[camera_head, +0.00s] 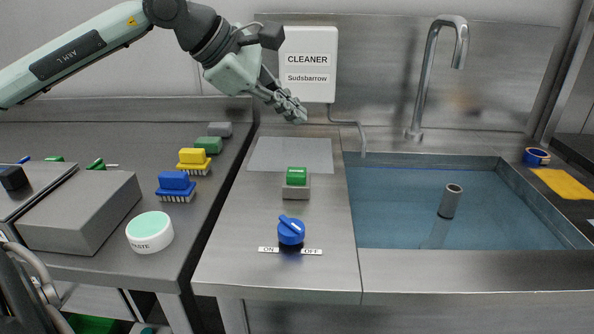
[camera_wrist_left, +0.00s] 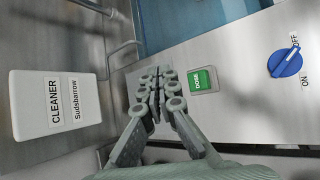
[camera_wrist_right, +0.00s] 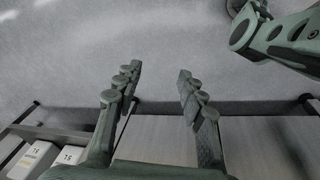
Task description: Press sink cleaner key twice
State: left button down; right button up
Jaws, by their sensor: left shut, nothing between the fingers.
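The green key (camera_head: 297,176) sits on a small grey base on the steel counter left of the sink. In the left wrist view the green key (camera_wrist_left: 201,79) reads DOSE. The white cleaner box (camera_head: 307,75), labelled CLEANER Sudsbarrow, hangs on the back wall, and a thin tube runs from it to the sink edge. My left gripper (camera_head: 292,108) is shut and empty, in front of the box's lower part, above and behind the key and apart from it. My right gripper (camera_wrist_right: 159,76) shows only in the right wrist view, open and empty.
A blue ON/OFF knob (camera_head: 291,231) stands in front of the key. The sink (camera_head: 400,200) holds water and a grey cylinder (camera_head: 450,201), with a tap (camera_head: 429,80) behind. Brushes (camera_head: 176,187), a paste tub (camera_head: 150,232) and a grey box (camera_head: 80,213) stand on the left counter.

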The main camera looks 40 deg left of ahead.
aim_at(292, 173)
pick_arm(q)
notch_tip(292, 173, down, 3)
jog(key=shift+f+b, duration=0.2)
jog(key=shift+b, duration=0.25)
notch_tip(292, 173, down, 4)
jog(key=b, duration=0.3)
jog(key=shift+f+b, duration=0.25)
jog(key=shift+b, duration=0.1)
pick_arm(e)
jog(key=w+r+t, duration=0.1)
jog(key=w+r, duration=0.3)
jog(key=r, duration=0.9)
jog(key=shift+w+a, duration=0.2)
pick_arm(q)
jog(key=shift+f, duration=0.1)
pick_arm(e)
jog(key=shift+f, duration=0.2)
pick_arm(q)
jog(key=shift+f+b, duration=0.3)
jog(key=shift+b, duration=0.4)
pick_arm(e)
jog(key=shift+f, duration=0.5)
